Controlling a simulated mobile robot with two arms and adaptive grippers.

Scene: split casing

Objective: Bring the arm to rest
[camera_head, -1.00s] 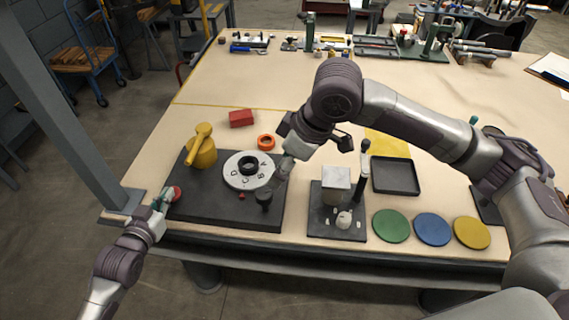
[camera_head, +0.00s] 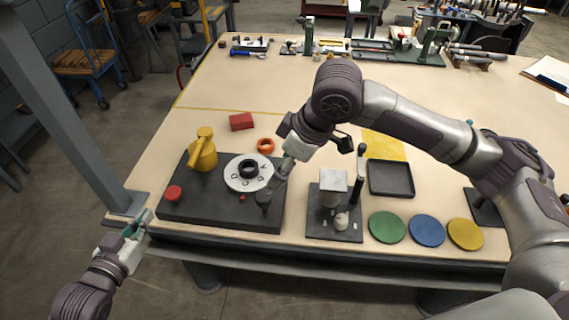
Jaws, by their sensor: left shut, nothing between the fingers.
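My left gripper (camera_head: 138,224) is shut and empty, beyond the table's left front edge. It is low and apart from the black base plate (camera_head: 225,219). My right gripper (camera_head: 268,192) reaches down over the right part of that plate, beside the white lettered disc (camera_head: 237,182) and close to a dark knob. Its fingertips are blurred against the plate, so I cannot tell whether they hold anything. A red button (camera_head: 173,193) is on the plate's left side, and a yellow lever device (camera_head: 203,155) stands at its back left.
A red block (camera_head: 241,121) and an orange ring (camera_head: 265,146) lie behind the plate. To the right are a dark fixture (camera_head: 326,228), a black tray (camera_head: 391,180) and green (camera_head: 387,227), blue (camera_head: 427,230) and yellow (camera_head: 465,234) discs.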

